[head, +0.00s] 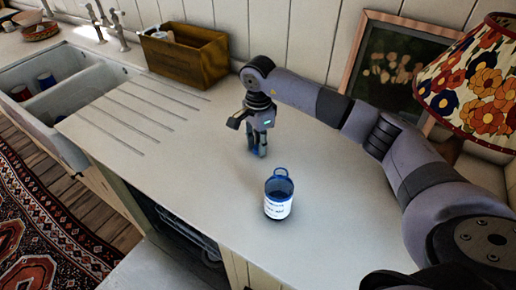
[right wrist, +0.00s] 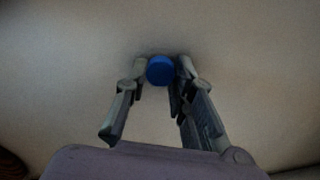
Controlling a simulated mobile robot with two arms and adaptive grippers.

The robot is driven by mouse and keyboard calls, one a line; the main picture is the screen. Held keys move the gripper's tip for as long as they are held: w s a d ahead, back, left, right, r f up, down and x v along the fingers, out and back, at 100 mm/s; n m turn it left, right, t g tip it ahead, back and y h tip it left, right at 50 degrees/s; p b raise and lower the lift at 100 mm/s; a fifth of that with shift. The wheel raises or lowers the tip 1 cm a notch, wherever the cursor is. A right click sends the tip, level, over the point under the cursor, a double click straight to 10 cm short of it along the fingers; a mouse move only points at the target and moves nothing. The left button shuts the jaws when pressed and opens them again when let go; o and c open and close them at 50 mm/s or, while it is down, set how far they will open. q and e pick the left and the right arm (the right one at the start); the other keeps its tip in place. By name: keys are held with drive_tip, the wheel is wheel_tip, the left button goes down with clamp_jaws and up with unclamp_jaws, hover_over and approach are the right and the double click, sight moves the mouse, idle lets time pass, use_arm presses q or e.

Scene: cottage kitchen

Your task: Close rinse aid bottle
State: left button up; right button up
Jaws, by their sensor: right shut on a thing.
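The rinse aid bottle (head: 277,208) stands upright on the pale worktop, with a blue body, a white label and a blue loop at its top. My right gripper (head: 257,152) is just behind it and slightly left in the head view, pointing down close to the worktop, apart from the bottle. It is shut on a small blue cap (right wrist: 160,70), round in the right wrist view, between the fingertips. In the head view the fingers mostly hide the cap. Whether the cap touches the worktop I cannot tell. My left gripper is not in view.
A wooden box (head: 186,58) stands at the back, beside the sink (head: 98,72) and the drain grooves. A framed picture (head: 388,72) and a floral lampshade (head: 480,85) are at the back right. The worktop around the bottle is clear; its front edge is near.

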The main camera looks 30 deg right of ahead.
drive_tip(key=shift+r, duration=0.1)
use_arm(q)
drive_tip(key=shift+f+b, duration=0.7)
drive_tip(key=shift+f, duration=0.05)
use_arm(e)
wheel_tip(320, 180, up, 20)
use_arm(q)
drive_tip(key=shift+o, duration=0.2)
